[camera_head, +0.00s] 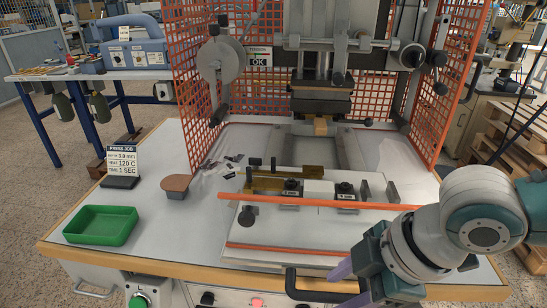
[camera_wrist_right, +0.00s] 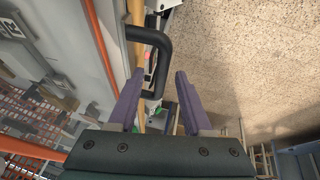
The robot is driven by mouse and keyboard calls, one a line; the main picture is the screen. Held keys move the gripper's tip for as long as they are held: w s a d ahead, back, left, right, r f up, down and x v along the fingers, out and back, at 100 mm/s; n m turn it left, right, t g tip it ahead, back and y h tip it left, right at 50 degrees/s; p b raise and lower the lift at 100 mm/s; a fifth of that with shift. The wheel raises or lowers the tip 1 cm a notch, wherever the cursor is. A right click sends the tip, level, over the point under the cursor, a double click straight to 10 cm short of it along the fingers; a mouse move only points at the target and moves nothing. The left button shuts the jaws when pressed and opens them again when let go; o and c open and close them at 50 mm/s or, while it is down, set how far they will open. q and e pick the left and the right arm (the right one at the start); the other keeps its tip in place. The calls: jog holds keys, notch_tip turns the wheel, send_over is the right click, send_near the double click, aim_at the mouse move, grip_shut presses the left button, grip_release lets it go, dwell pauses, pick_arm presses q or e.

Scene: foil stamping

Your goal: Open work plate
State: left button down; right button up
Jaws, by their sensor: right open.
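The work plate (camera_head: 262,228) is a pale slab at the front of the press, with a clamping fixture (camera_head: 300,188) on it. A black bar handle (camera_head: 293,289) sticks out at its front edge. In the right wrist view the handle (camera_wrist_right: 164,55) is a dark bent bar. My right gripper (camera_head: 345,284) is just right of the handle, with purple fingers apart. In the wrist view the gripper (camera_wrist_right: 158,85) is open, and the handle's near end shows between the fingertips. Contact cannot be told. My left gripper is out of view.
An orange bar (camera_head: 318,205) runs across above the plate. Orange mesh guards (camera_head: 218,75) flank the press. A green tray (camera_head: 102,226), a wooden-topped stamp (camera_head: 175,184) and a job sign (camera_head: 123,160) stand on the left table. Floor in front is free in the wrist view.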

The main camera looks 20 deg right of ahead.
jog(key=v, duration=1)
jog(key=shift+p, duration=0.35)
jog(key=shift+a, duration=0.15)
